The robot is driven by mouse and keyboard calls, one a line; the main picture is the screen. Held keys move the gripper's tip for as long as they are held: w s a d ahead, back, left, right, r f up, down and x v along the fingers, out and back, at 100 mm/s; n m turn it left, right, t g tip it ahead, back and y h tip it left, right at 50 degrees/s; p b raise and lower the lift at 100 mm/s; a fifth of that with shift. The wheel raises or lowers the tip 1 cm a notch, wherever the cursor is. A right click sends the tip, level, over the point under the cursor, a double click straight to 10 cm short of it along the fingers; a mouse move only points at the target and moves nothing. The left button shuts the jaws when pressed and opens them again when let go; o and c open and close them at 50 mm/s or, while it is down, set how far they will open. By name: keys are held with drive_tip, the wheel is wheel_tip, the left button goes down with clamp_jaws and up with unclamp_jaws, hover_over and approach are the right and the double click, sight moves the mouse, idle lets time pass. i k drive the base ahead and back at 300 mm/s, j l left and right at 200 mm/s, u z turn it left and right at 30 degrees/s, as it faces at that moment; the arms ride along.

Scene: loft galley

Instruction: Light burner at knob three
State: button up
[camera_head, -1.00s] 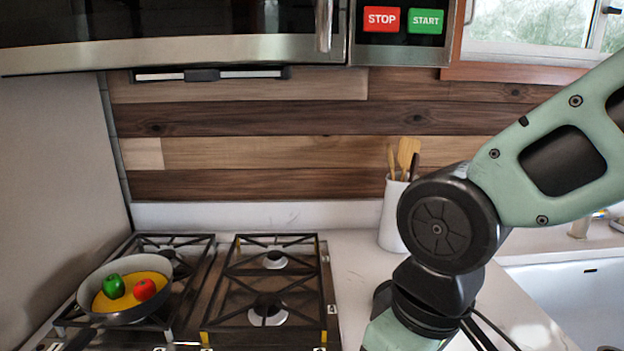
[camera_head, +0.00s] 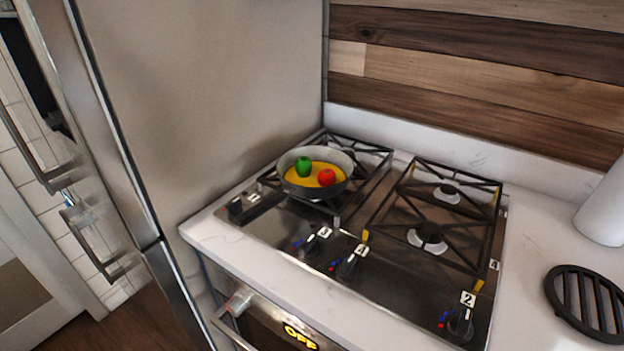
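The stove top (camera_head: 400,300) has dark control knobs along its front edge, with small white number tags. A tag that seems to read 3 (camera_head: 324,231) stands behind a knob (camera_head: 309,246) near the middle, with blue and red marks beside it. Just right of it is a knob (camera_head: 348,266) tagged 4 (camera_head: 361,249). A knob (camera_head: 459,323) tagged 2 (camera_head: 467,298) is at the front right. Another knob (camera_head: 237,207) is at the far left, its tag hard to read. No flame shows at the visible burners. My gripper is out of view.
A grey pan (camera_head: 317,190) with yellow contents and a green and a red round item sits on the left grates. The right burners (camera_head: 427,237) are bare. A tall grey panel (camera_head: 200,110) borders the left; a round black grate (camera_head: 588,303) lies right.

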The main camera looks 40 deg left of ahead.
sight(307, 250)
drive_tip(key=u, duration=1.45)
